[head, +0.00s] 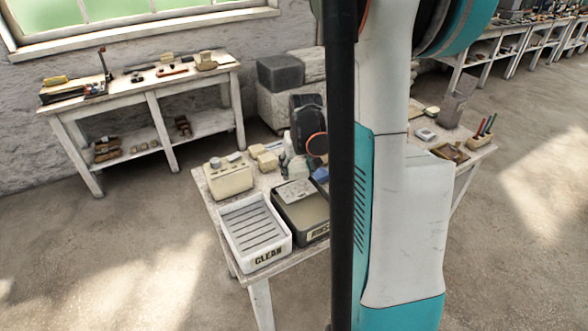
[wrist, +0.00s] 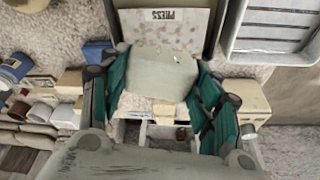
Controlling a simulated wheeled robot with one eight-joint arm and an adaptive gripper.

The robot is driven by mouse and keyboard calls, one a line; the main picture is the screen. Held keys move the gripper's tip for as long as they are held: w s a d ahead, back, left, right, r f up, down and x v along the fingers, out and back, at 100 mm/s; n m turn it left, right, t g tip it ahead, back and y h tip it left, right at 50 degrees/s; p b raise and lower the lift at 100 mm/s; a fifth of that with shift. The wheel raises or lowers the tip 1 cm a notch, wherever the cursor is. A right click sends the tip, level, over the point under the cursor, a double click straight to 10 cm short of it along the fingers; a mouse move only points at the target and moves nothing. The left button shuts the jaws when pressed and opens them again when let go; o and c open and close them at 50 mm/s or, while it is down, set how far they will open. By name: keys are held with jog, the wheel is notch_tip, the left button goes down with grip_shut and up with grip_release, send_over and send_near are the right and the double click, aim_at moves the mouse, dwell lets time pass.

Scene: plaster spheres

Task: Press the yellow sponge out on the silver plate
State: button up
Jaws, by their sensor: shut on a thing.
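My gripper (wrist: 160,62) has its teal-sided fingers either side of a pale block (wrist: 163,75) in the wrist view and is shut on it. The block looks grey-beige; I cannot tell from its colour whether it is the yellow sponge. Behind it lies a light speckled plate marked PRESS (wrist: 187,22), partly covered by the block. I cannot tell whether block and plate touch. In the head view the plate (head: 294,192) lies across the back of a dark tray (head: 302,213).
A white ribbed tray marked CLEAN (head: 256,234) stands left of the dark tray; it also shows in the wrist view (wrist: 275,30). Behind are a cream box (head: 228,179) and beige blocks (head: 266,160). A blue container (wrist: 14,66) stands at the wrist view's left. The table is crowded.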

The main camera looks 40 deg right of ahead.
aim_at(297, 189)
jog(key=shift+f+b, duration=1.8)
jog(key=shift+f, duration=1)
jog(key=shift+f+b, duration=1.05)
jog(key=shift+f, duration=0.1)
dwell(1.0)
jog(key=shift+r+p, duration=2.45)
jog(key=shift+r, duration=1.1)
jog(key=shift+a, duration=0.1)
